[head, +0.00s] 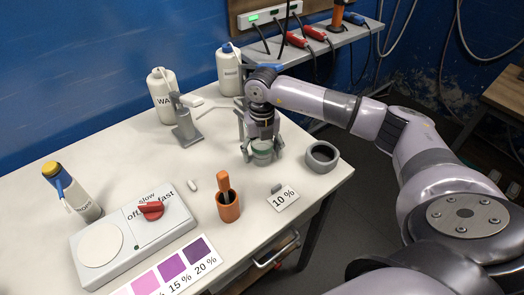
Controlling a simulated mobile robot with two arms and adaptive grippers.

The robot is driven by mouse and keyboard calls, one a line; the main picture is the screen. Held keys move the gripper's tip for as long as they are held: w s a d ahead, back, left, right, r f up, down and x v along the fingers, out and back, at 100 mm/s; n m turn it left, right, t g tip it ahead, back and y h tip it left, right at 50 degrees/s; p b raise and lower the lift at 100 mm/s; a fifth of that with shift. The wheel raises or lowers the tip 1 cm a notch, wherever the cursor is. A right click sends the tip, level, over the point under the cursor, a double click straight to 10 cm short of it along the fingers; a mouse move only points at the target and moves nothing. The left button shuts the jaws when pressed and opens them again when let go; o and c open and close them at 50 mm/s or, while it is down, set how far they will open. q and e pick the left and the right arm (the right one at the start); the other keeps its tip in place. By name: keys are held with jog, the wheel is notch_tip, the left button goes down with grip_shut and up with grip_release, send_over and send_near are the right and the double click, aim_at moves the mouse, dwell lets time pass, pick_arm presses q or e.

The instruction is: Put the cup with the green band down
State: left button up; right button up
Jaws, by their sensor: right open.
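The cup with the green band (263,151) stands on the white table towards its right side, and it looks upright. My right gripper (260,146) is just above and around it, open, with its fingers on either side of the cup. The gripper hides part of the cup's top. I cannot tell whether a finger touches it. My left gripper is not in view.
A grey ring-shaped bowl (322,157) stands close to the right of the cup. A grey stand (185,125) is to the left, with white bottles (162,96) behind. An orange pot (228,208), a 10 % card (284,198) and a stirrer plate (135,240) are nearer.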

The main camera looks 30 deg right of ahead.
jog(key=shift+w+r, duration=0.1)
jog(key=shift+r, duration=0.4)
notch_tip(320, 180, up, 11)
jog(key=b, duration=0.2)
jog(key=shift+r, duration=0.15)
